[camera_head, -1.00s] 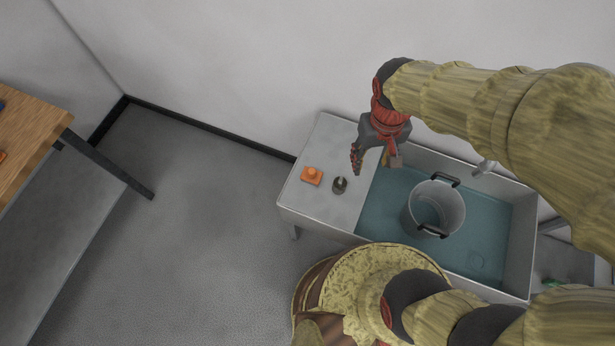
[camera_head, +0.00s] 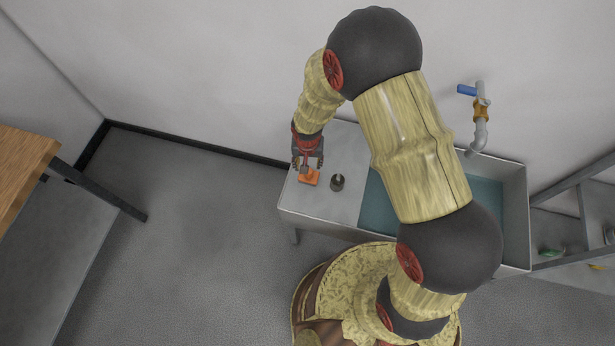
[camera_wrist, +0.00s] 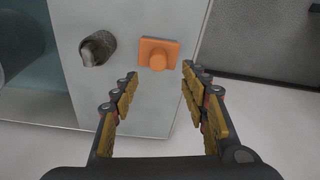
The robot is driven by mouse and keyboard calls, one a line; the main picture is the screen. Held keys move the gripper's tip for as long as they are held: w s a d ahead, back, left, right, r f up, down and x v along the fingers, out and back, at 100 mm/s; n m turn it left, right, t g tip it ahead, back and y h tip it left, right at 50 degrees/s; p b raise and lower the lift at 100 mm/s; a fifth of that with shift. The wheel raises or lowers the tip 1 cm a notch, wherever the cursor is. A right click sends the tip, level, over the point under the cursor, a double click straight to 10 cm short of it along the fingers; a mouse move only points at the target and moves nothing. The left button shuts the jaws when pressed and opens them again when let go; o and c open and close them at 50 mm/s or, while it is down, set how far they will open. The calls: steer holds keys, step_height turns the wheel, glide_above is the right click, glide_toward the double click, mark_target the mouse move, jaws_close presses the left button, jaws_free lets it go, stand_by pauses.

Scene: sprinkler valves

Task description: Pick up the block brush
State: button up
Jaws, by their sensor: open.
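The block brush, which I take to be the orange square block with a round knob on top (camera_head: 309,178), lies on the pale counter beside the sink. In the wrist view the orange block brush (camera_wrist: 158,53) lies just beyond the gap between my fingertips. My gripper (camera_head: 307,166) is over the brush in the head view, which it partly covers. In the wrist view my gripper (camera_wrist: 159,75) is open with nothing between its fingers. I cannot tell the exact height left between the fingertips and the knob.
A small grey round holder (camera_head: 337,182) stands on the counter (camera_head: 325,208) right of the brush; it also shows in the wrist view (camera_wrist: 97,48). The sink (camera_head: 487,190), partly hidden by my arm, has a tap (camera_head: 480,125) above it. A wooden table (camera_head: 22,170) stands at left.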

mark_target(309, 175)
steer(key=f+b, duration=0.1)
steer(key=f, duration=0.2)
steer(key=f+b, duration=0.1)
steer(key=f, duration=0.3)
steer(key=shift+w+d+f, duration=0.1)
steer(key=shift+w+f, duration=0.1)
steer(key=shift+c, duration=0.2)
steer(key=c, duration=1.1)
jaws_close()
